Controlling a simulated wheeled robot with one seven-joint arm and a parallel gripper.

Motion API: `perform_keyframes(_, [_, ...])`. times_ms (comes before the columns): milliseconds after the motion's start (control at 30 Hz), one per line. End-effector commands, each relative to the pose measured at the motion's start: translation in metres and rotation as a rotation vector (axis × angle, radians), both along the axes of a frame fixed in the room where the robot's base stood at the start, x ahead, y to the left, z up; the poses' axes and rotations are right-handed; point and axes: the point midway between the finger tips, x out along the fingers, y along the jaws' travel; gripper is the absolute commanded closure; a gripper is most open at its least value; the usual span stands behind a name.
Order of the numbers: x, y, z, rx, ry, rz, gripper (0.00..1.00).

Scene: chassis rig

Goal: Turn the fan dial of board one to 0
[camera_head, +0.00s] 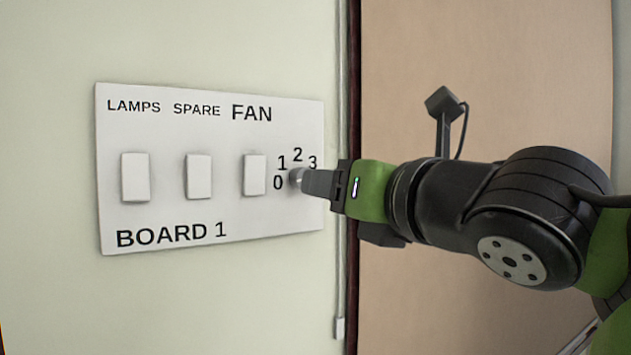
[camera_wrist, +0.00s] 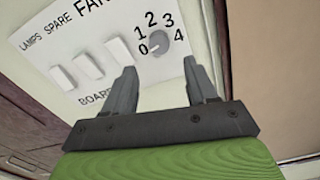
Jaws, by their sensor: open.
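Board one (camera_head: 170,225) is a white wall panel labelled BOARD 1, with LAMPS, SPARE and FAN above its controls. The fan dial (camera_head: 295,178) is a round grey knob at its right side, ringed by numbers. In the wrist view the dial (camera_wrist: 154,42) shows with 0 to 4 around it, and a small pale mark on it seems to lie on the 0 side. My gripper (camera_wrist: 160,66) is open and empty, with the dial ahead of the gap between its fingers. In the head view my gripper (camera_head: 306,181) partly covers the dial; contact is unclear.
White rocker switches stand left of the dial; the nearest, the fan switch (camera_head: 255,175), is close to it. A dark vertical door frame (camera_head: 353,290) and a tan door (camera_head: 450,60) are right of the board. The wall below the board is clear.

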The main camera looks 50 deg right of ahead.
Motion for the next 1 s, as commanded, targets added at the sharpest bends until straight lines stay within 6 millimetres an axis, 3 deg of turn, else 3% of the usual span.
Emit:
perform_keyframes(200, [-0.056, 0.017, 0.003, 0.0, -0.003, 0.004, 0.43])
perform_keyframes(333, [-0.074, 0.023, 0.001, 0.0, 0.0, 0.004, 0.43])
perform_keyframes(1000, [-0.078, 0.024, -0.001, 0.034, -0.009, 0.009, 0.43])
